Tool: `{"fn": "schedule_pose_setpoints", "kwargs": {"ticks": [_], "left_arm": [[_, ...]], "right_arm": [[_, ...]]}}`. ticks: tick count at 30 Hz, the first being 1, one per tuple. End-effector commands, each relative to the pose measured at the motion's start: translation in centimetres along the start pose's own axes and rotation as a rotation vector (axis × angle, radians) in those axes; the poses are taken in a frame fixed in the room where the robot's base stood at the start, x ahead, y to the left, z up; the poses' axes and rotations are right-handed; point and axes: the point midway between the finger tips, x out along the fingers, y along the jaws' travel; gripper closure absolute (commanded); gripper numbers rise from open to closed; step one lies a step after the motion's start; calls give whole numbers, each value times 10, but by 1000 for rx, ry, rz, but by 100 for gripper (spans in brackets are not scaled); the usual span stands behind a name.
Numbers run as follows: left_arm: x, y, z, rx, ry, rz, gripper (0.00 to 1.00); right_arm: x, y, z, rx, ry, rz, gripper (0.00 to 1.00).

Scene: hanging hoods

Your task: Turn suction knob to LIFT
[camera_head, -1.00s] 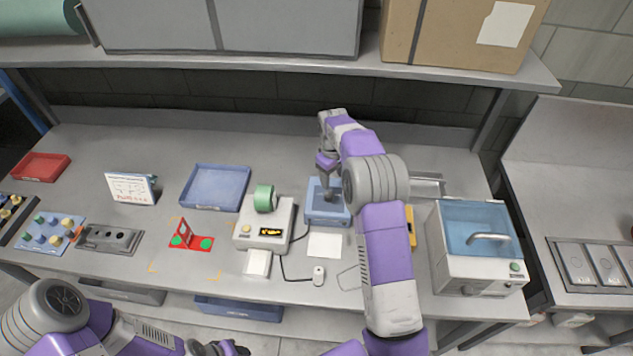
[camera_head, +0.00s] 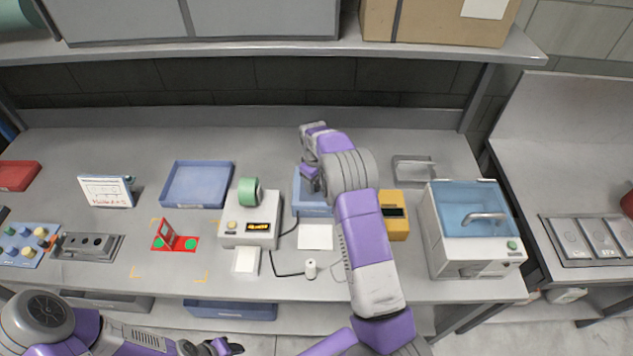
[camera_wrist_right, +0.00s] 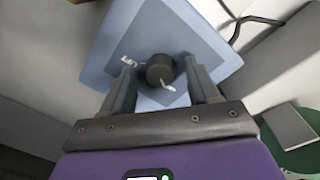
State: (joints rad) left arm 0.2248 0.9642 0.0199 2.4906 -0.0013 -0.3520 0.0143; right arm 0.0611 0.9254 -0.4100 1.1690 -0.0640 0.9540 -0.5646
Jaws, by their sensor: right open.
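The suction knob (camera_wrist_right: 160,70) is a dark round knob on the blue box in the right wrist view. A small white label (camera_wrist_right: 129,61) lies left of it and a white mark (camera_wrist_right: 168,86) shows at its lower right; I cannot read them surely. The blue box (camera_head: 312,209) is partly hidden by my right arm in the head view. My right gripper (camera_wrist_right: 159,66) is open, with one finger on each side of the knob; contact is not clear. It also shows over the box in the head view (camera_head: 309,184). My left gripper (camera_head: 222,347) is low at the bottom edge, away from the box.
A white device (camera_head: 232,236) with a green tape roll (camera_head: 249,191) stands left of the box. A yellow device (camera_head: 394,222) and a white machine with a blue lid (camera_head: 470,240) stand to the right. A blue tray (camera_head: 197,185) lies back left. A shelf (camera_head: 300,50) overhangs the back.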

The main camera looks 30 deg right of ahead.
Motion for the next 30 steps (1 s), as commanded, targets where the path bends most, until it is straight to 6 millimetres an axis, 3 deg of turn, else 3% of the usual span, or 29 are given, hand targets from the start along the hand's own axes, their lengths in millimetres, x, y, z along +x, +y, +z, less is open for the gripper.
{"fn": "schedule_pose_setpoints", "kwargs": {"ticks": [8, 18, 30], "left_arm": [[0, 0, 0, 0, 0, 0, 57], [0, 0, 0, 0, 0, 0, 57], [1, 0, 0, 0, 0, 0, 57]], "right_arm": [[1, 0, 0, 0, 0, 0, 43], [1, 0, 0, 0, 0, 0, 95], [1, 0, 0, 77, -4, 1, 96]]}}
